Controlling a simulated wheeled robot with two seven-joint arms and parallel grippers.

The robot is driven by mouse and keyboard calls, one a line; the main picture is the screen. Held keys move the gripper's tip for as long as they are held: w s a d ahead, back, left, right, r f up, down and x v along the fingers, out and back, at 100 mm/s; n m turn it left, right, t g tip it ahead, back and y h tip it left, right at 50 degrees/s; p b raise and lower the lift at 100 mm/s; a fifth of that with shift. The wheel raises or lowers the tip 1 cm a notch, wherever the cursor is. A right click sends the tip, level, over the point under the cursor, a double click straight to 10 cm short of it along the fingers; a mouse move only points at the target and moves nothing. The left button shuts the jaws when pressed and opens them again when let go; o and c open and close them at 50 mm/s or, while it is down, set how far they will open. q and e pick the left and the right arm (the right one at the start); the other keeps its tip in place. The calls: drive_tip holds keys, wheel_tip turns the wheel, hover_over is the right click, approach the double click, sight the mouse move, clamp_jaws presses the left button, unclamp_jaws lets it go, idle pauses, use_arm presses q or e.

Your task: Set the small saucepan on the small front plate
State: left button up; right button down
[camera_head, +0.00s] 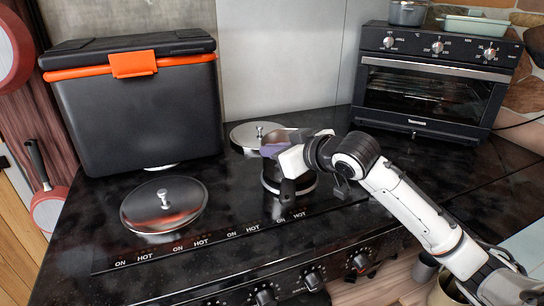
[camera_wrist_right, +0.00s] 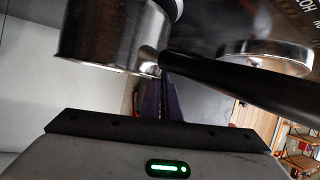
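The small saucepan (camera_head: 284,135) is shiny metal and is mostly hidden behind my right gripper (camera_head: 280,150) in the head view. In the right wrist view the saucepan (camera_wrist_right: 105,35) fills the upper left, and its black handle (camera_wrist_right: 240,84) runs to the right. The purple fingers of my right gripper (camera_wrist_right: 163,97) are close together at the handle's root, seemingly shut on it. The small front plate (camera_head: 306,185), dark with a silver rim, lies below the gripper. In the wrist view the plate (camera_wrist_right: 270,57) is apart from the saucepan. My left gripper is out of view.
A black cooler box (camera_head: 140,110) with an orange latch stands back left. A small oven (camera_head: 430,85) stands back right. Knobs (camera_head: 313,281) line the front.

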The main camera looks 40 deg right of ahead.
drive_tip(key=shift+f, duration=0.45)
drive_tip(key=c, duration=2.4)
unclamp_jaws()
drive_tip(key=shift+f, duration=0.25)
drive_tip(key=o, duration=0.4)
drive_tip(key=shift+r, duration=0.15)
drive_tip(key=v, duration=1.2)
drive_tip(key=shift+a, duration=0.15)
